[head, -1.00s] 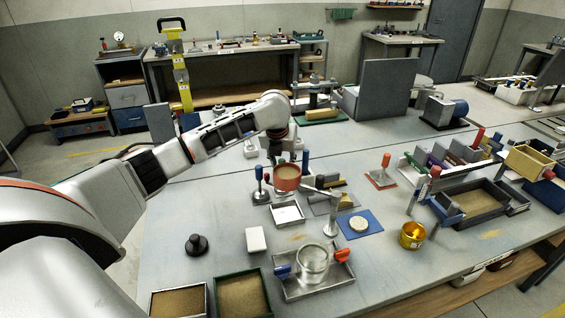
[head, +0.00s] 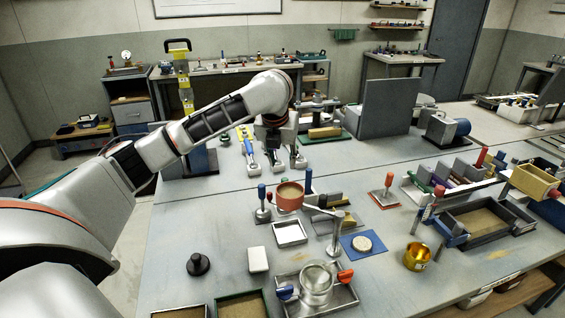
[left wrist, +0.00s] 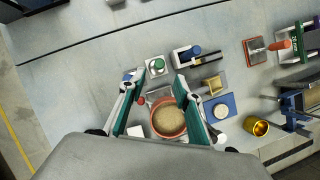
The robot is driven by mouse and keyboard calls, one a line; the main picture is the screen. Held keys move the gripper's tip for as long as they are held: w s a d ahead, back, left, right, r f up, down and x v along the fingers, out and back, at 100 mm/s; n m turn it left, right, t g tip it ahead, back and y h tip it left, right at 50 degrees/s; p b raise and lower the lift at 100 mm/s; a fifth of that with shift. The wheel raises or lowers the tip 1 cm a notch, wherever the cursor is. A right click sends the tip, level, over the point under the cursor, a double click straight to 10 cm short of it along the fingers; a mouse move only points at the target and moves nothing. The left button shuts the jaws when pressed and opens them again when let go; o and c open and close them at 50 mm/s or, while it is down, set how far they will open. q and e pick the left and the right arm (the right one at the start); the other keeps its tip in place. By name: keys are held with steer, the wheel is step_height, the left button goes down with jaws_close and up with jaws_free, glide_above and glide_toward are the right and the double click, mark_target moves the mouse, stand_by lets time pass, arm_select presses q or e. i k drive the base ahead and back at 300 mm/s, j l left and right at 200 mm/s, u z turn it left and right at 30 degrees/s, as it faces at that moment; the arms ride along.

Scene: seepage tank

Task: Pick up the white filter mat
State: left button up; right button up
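A white rectangular pad (head: 258,259) lies flat on the grey table, left of the clear round vessel. A round off-white disc (head: 362,243) lies on a blue square (head: 352,250); I cannot tell for sure which is the filter mat. The disc also shows in the left wrist view (left wrist: 221,111). My left gripper (head: 275,160) is above the table, beyond the red cup (head: 289,197) and apart from both. In the left wrist view its teal fingers (left wrist: 158,78) stand apart with nothing held between them. My right gripper is not in view.
The clear vessel (head: 316,282) stands in a metal tray with blue and red handles. A dark knob (head: 198,264) stands left of the pad. A brass cup (head: 417,257) stands at right. Posts surround the red cup. The table's left side is mostly bare.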

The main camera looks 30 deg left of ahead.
mark_target(257, 255)
steer(key=k+l, duration=0.25)
steer(key=k, duration=0.2)
steer(key=k+l, duration=0.3)
steer(key=k, duration=0.2)
steer(key=k+l, duration=0.25)
steer(key=k, duration=0.2)
